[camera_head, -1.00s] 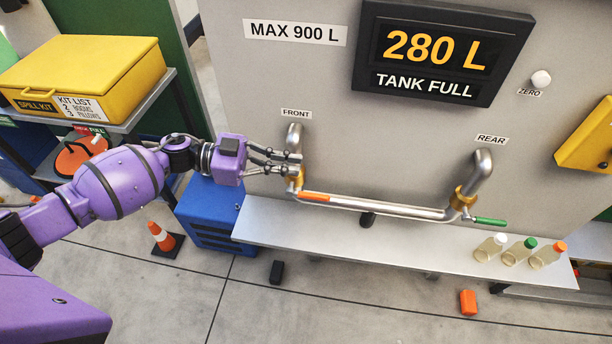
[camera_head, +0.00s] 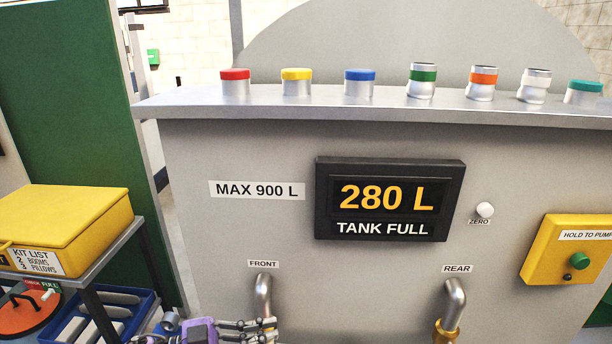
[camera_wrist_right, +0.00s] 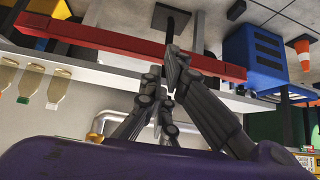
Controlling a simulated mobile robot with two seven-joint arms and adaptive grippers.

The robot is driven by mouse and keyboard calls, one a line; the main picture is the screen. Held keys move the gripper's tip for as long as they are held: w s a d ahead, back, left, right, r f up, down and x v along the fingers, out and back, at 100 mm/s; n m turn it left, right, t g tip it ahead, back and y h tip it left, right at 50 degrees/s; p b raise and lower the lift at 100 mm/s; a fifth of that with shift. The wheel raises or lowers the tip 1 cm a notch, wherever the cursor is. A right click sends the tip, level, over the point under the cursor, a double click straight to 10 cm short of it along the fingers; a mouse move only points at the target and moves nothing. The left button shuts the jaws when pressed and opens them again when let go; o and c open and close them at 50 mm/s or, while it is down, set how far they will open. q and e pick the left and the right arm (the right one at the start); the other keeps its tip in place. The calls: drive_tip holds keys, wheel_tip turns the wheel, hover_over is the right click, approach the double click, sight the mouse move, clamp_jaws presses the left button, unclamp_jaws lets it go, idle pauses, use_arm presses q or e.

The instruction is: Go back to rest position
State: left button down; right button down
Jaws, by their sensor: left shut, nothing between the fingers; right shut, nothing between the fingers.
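My left gripper (camera_head: 268,329) is at the bottom edge of the head view, its dark fingers shut and empty. It is just below the visible end of the FRONT pipe (camera_head: 263,294); I cannot tell whether it touches the pipe. Most of its arm is cut off by the lower edge. The REAR pipe (camera_head: 455,299) is apart from it, to the right. My right gripper (camera_wrist_right: 166,66) shows only in the right wrist view, its dark fingers shut and empty, with a red bar (camera_wrist_right: 95,38) behind them.
The tank display (camera_head: 390,198) reads 280 L, TANK FULL. A yellow pump box (camera_head: 545,262) is at right. A yellow spill kit (camera_head: 65,222) stands on a shelf at left. In the right wrist view are several bottles (camera_wrist_right: 60,88), a blue box (camera_wrist_right: 253,60) and a cone (camera_wrist_right: 301,52).

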use_arm(q)
drive_tip(key=s+a+f+n+t+y, duration=0.3)
drive_tip(key=s+f+n+t+y, duration=0.1)
drive_tip(key=s+f+n+y, duration=0.3)
drive_tip(key=s+a+f+n+t+y, duration=0.35)
drive_tip(key=s+f+n+y, duration=0.2)
drive_tip(key=f, duration=0.35)
drive_tip(key=s+a+f+n+g+y, duration=0.1)
drive_tip(key=s+f+g+y, duration=0.1)
drive_tip(key=s+f, duration=0.2)
drive_tip(key=s+a+f+n+g+y+p, duration=0.1)
drive_tip(key=s+f, duration=0.3)
drive_tip(key=s, duration=0.7)
drive_tip(key=shift+s+a+f+n+g+y, duration=0.15)
drive_tip(key=shift+a+f+n+g+y, duration=0.1)
drive_tip(key=shift+a+n+g+y, duration=0.45)
drive_tip(key=shift+a, duration=0.1)
